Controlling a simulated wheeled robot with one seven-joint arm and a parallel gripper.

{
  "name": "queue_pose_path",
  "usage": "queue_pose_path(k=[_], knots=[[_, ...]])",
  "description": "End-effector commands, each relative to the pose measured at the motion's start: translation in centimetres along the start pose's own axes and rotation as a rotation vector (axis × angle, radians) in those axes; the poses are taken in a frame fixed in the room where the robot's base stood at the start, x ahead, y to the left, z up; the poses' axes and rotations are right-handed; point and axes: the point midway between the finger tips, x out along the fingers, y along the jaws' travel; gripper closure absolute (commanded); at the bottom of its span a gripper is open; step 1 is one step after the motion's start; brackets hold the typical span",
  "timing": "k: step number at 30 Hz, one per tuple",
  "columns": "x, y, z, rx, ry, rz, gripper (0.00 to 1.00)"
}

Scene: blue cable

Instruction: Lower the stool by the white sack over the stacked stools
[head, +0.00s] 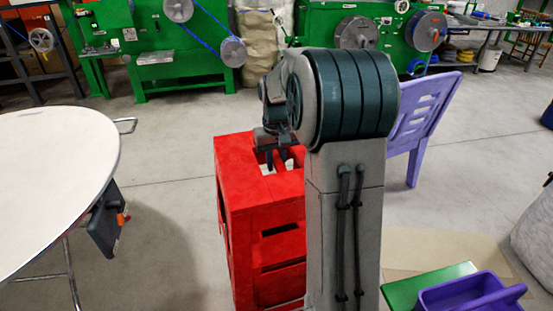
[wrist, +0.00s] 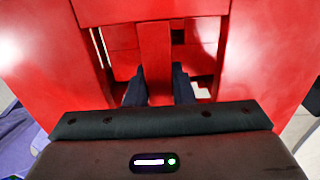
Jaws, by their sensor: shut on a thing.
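Red stools (head: 240,195) stand as a blocky stack in the middle of the head view, with slots down the side. My gripper (head: 277,162) is at the top opening. In the wrist view my gripper (wrist: 159,82) has a finger on each side of the red crossbar (wrist: 154,45) of the top stool and is shut on it. The top stool looks upright; I cannot tell how far it sits over those below. My arm hides the stack's right side. A whitish sack (head: 536,235) is cut off at the right edge.
A round white table (head: 50,185) is at left. A purple chair (head: 420,115) stands behind my arm. A purple bin (head: 470,296) and a green box (head: 430,285) are at the lower right. Green machines (head: 180,45) line the back. Floor between table and stack is clear.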

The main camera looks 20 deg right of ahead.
Motion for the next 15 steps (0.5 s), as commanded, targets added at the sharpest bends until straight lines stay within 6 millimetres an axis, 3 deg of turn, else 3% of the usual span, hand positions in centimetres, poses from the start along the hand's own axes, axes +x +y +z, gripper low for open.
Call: queue_pose_path(k=[15], knots=[[3.2,0.0,-0.1,0.000,0.003,0.000,1.00]])
